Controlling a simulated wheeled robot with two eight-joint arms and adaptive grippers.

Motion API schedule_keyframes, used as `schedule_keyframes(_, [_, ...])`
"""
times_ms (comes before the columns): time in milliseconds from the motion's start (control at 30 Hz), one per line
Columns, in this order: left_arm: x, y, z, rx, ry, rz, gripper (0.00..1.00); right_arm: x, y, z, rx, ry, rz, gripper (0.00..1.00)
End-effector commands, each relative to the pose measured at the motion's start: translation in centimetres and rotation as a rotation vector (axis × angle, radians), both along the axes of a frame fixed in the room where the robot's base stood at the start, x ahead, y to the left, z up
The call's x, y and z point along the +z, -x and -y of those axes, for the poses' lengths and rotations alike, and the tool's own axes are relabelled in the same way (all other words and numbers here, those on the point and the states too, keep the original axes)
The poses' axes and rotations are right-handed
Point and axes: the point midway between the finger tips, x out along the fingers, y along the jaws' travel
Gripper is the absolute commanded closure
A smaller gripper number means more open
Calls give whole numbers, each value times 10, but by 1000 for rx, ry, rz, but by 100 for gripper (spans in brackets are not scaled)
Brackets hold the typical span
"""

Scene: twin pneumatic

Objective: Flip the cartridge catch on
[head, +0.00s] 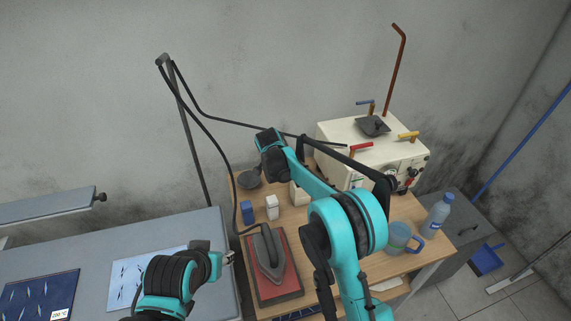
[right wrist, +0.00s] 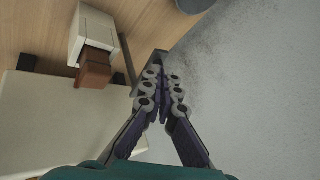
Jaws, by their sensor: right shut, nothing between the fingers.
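In the right wrist view a small white box (right wrist: 92,32) with a brown block (right wrist: 97,68) at its end stands on the wooden top. A thin dark bar (right wrist: 127,62) runs beside it; I cannot tell whether this is the cartridge catch. My right gripper (right wrist: 158,78) is shut and empty, its fingertips near a dark block (right wrist: 150,64) right of the white box; contact is unclear. In the head view my right arm hides most of the white box (head: 298,193), and the right fingers are not seen. My left gripper (head: 229,257) is beside the iron; its finger opening is unclear.
A cream machine (head: 335,133) with coloured levers stands at the back right. An iron (head: 268,254) rests on a red pad (head: 290,280). A bottle (head: 437,213) and a mug (head: 398,238) stand at the right. A grey wall (right wrist: 250,80) is close by my right gripper.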

Motion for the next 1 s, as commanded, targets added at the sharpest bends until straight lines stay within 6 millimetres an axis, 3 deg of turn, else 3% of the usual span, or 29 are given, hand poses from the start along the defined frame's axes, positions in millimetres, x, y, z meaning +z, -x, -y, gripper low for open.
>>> schedule_keyframes(400, [2, 0, 0, 0, 0, 0, 60, -1, -14, -12, 1, 0, -1, 100])
schedule_keyframes(1000, [2, 0, 0, 0, 0, 0, 60, 0, -16, -13, 2, 1, -1, 100])
